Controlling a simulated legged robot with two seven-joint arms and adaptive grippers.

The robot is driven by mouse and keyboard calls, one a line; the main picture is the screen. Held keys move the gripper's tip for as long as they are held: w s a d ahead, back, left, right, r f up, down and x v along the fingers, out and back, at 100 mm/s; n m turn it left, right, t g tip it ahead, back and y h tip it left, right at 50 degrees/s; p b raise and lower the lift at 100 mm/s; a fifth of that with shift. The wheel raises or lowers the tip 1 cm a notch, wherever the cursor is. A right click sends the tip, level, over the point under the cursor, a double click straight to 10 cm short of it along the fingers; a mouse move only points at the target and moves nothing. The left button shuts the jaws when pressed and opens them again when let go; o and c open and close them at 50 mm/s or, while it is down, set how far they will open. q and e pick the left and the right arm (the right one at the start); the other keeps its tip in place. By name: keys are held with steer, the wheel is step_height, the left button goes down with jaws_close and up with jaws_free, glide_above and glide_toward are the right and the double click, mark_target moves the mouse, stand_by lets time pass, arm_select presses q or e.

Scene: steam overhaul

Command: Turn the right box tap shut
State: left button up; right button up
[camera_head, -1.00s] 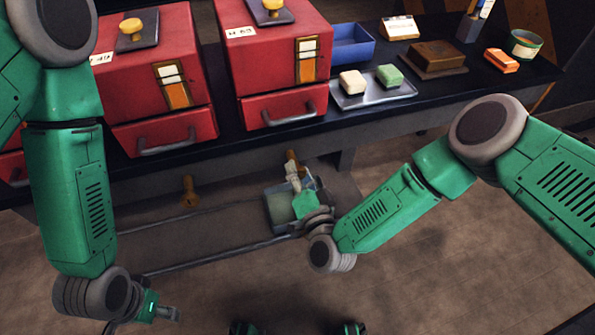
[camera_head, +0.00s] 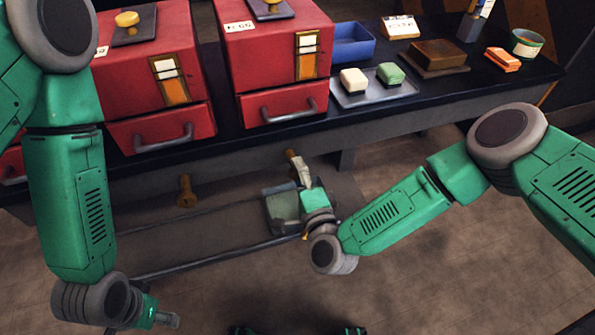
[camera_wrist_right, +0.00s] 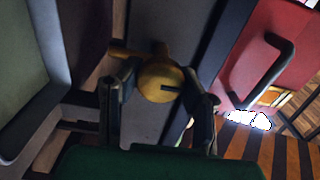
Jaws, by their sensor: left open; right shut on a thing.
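The right box tap is a brass tap (camera_head: 293,156) under the bench, below the right red box (camera_head: 275,45). In the right wrist view, its round brass head with a dark slot (camera_wrist_right: 160,82) sits between my fingers. My right gripper (camera_head: 302,168) is shut on this tap; its fingers (camera_wrist_right: 158,100) lie on either side of the head. The fingers partly hide the tap in the head view. My left gripper (camera_head: 172,320) is open and empty, low at the left, well away from the taps.
Another brass tap (camera_head: 186,190) stands below the left red box (camera_head: 150,60). A grey tub (camera_head: 270,212) lies under the right tap, beside my right gripper. The bench holds a tray (camera_head: 372,98) with two soap bars, a blue bin (camera_head: 352,42) and a brown block (camera_head: 438,54).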

steer(key=shift+s+d+f, duration=0.2)
steer(key=shift+f, duration=0.2)
steer(key=o, duration=1.2)
steer(key=shift+r, duration=0.15)
steer(key=v, duration=1.2)
